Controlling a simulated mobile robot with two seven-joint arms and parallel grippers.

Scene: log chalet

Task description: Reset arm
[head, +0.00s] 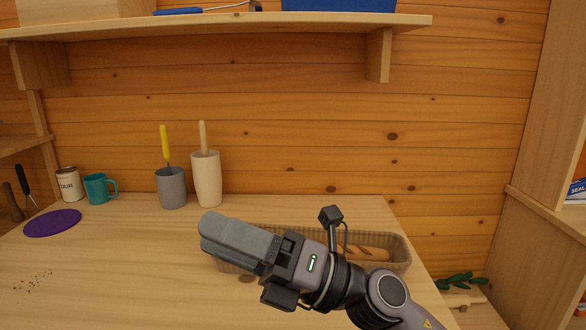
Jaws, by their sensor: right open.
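My right gripper (211,232) reaches in from the lower right and points left over the wooden table (110,265). Its two grey fingers are seen side-on and overlap, with nothing visible held between them. The gripper and wrist pass in front of a long woven basket (401,248) and hide much of it. Bread (365,252) shows inside the basket to the right of my wrist. My left gripper is not in the view.
At the back stand a cream holder (207,180), a grey cup (172,188), a teal mug (96,188) and a flour tin (68,183). A purple disc (53,222) and crumbs (33,281) lie left. A shelf (220,24) hangs above. The table's left front is mostly clear.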

